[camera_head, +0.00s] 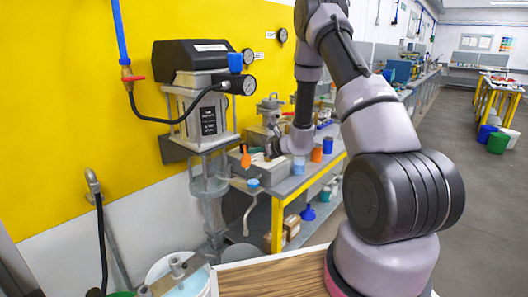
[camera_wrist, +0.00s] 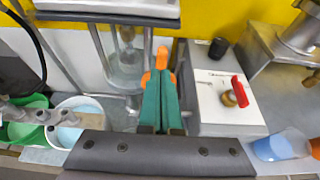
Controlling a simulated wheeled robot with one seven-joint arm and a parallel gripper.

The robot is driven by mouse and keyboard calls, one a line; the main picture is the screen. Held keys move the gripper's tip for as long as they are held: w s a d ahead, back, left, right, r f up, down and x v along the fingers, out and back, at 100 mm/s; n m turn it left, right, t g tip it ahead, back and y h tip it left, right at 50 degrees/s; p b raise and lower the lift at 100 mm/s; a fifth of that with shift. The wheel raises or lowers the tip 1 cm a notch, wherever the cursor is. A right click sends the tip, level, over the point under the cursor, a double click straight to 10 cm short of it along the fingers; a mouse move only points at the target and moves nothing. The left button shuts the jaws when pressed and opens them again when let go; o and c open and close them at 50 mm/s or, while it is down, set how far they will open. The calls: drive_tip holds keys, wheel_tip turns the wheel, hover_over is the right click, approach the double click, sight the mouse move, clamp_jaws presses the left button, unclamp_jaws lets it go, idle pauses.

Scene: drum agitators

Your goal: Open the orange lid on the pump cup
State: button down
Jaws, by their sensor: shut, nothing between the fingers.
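An orange piece with a narrow upright stem and a wider lower part, which looks like the orange lid (camera_head: 245,157), shows right of the clear glass vessel (camera_head: 208,178) under the pump (camera_head: 205,112). The glass vessel (camera_wrist: 126,62) stands left of the fingers. The cup directly under the lid is hidden.
A grey bench (camera_head: 285,187) with a blue cup (camera_head: 298,165) and an orange cup (camera_head: 316,155) lies to the right. A red-handled valve (camera_wrist: 236,93) sits on a white panel right of my fingers. Green and white buckets (camera_wrist: 75,115) stand low at left.

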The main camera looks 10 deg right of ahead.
drive_tip(key=shift+w+a+f, duration=0.1)
drive_tip(key=shift+w+a, duration=0.45)
drive_tip(key=shift+w, duration=0.25)
